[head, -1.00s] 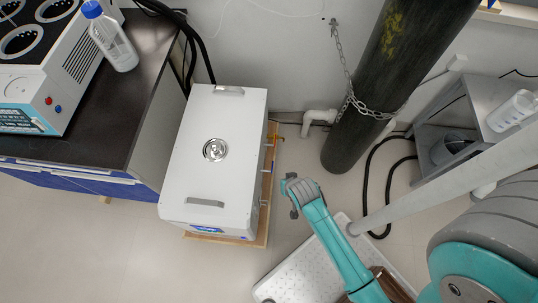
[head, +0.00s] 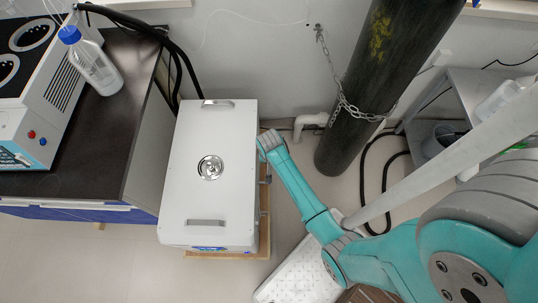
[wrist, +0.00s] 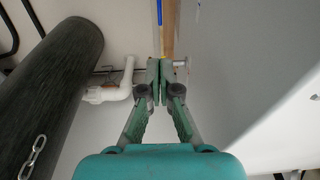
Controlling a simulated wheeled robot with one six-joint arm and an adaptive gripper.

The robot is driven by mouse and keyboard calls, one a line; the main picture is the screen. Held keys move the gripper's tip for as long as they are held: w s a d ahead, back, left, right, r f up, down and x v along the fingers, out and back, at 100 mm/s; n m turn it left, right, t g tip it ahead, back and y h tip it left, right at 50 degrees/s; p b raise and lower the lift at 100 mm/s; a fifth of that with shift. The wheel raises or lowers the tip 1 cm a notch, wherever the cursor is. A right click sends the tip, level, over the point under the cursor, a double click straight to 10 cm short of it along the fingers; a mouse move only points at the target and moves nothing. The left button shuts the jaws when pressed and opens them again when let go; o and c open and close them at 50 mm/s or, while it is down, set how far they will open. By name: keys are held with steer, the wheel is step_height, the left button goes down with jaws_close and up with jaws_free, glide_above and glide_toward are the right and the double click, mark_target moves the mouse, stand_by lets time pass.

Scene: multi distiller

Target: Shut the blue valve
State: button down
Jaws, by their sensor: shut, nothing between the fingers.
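My gripper (wrist: 160,82) is shut and empty in the wrist view. In the head view my gripper (head: 268,140) is at the right side of the white box (head: 230,145), near its back end. A thin blue strip (wrist: 159,12) shows beyond the fingertips at the top of the wrist view, with a yellow strip (wrist: 161,38) below it; I cannot tell for sure that the blue one is the valve's handle. A small metal fitting (wrist: 180,63) sticks out from the box just right of the fingertips. In the head view the arm and box hide most of the valves.
A dark gas cylinder (head: 350,130) with a chain (head: 350,108) stands right of the box. A white pipe (head: 308,123) comes from the wall behind my gripper. A dark bench (head: 125,130) is left of the box. Open floor lies in front.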

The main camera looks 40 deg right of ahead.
step_height(320, 180, down, 9)
steer(key=shift+r, duration=0.2)
steer(key=shift+s+a+f, duration=0.1)
steer(key=shift+s+f, duration=0.05)
steer(key=shift+f, duration=0.75)
steer(key=shift+f+g+y, duration=0.2)
steer(key=shift+g+y, duration=0.2)
steer(key=shift+w+d+f+g+y, duration=0.25)
steer(key=shift+f+g+y, duration=0.1)
steer(key=shift+g+y, duration=0.35)
steer(key=shift+f+g+y, duration=0.55)
steer(key=shift+g+y, duration=0.45)
steer(key=shift+x, duration=1.1)
steer(key=shift+a+f, duration=0.1)
steer(key=shift+f, duration=0.4)
steer(key=shift+s+a+f, duration=0.1)
steer(key=shift+s+f, duration=0.05)
